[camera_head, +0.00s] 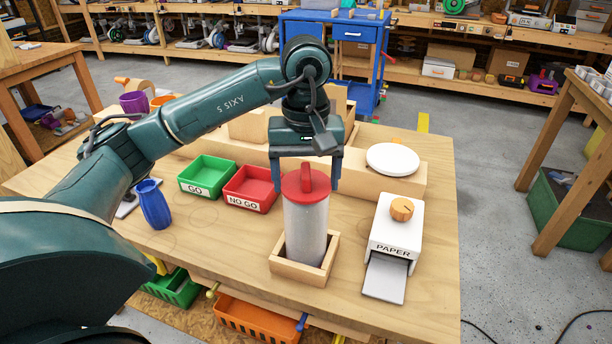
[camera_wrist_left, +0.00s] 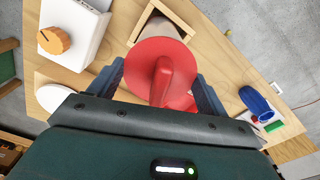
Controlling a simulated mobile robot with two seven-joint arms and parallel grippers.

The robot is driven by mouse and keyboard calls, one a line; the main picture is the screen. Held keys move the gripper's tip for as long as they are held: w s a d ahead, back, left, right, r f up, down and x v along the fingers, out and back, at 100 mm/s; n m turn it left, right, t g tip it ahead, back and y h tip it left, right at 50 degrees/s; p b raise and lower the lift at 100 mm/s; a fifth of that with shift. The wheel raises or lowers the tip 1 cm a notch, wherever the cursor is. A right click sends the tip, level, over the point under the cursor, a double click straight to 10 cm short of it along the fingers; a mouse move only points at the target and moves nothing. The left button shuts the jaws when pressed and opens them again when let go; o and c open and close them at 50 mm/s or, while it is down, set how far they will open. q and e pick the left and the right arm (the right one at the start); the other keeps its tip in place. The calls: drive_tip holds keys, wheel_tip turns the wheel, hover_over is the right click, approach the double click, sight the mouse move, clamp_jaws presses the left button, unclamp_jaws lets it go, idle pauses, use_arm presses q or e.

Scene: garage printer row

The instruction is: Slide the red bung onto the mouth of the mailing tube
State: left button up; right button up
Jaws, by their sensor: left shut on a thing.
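The red bung (camera_head: 305,184), a round disc with an upright grip, is at the top end of the pale mailing tube (camera_head: 306,230). The tube stands upright in a square wooden holder (camera_head: 286,270). My left gripper (camera_head: 304,189) points down over the tube, one finger on each side, shut on the bung. In the left wrist view the bung (camera_wrist_left: 150,62) lies between the fingers and hides most of the tube (camera_wrist_left: 158,28). The tube's mouth is hidden, so I cannot tell whether the bung touches or is seated in it. My right gripper is out of view.
A white PAPER box (camera_head: 398,225) with a wooden knob stands right of the holder. A green GO tray (camera_head: 207,175), red NO GO tray (camera_head: 250,188) and blue vase (camera_head: 153,204) are at left. A white disc (camera_head: 393,159) lies on a wooden block behind.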

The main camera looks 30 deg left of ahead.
sight(306, 170)
use_arm(q)
drive_tip(key=shift+f+b, duration=0.45)
drive_tip(key=shift+b, duration=0.05)
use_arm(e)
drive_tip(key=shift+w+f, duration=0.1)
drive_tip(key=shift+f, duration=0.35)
use_arm(q)
drive_tip(key=o, duration=1)
drive_tip(key=shift+r, duration=0.15)
wheel_tip(306, 170, up, 12)
drive_tip(key=p, duration=0.3)
drive_tip(key=shift+r, duration=0.45)
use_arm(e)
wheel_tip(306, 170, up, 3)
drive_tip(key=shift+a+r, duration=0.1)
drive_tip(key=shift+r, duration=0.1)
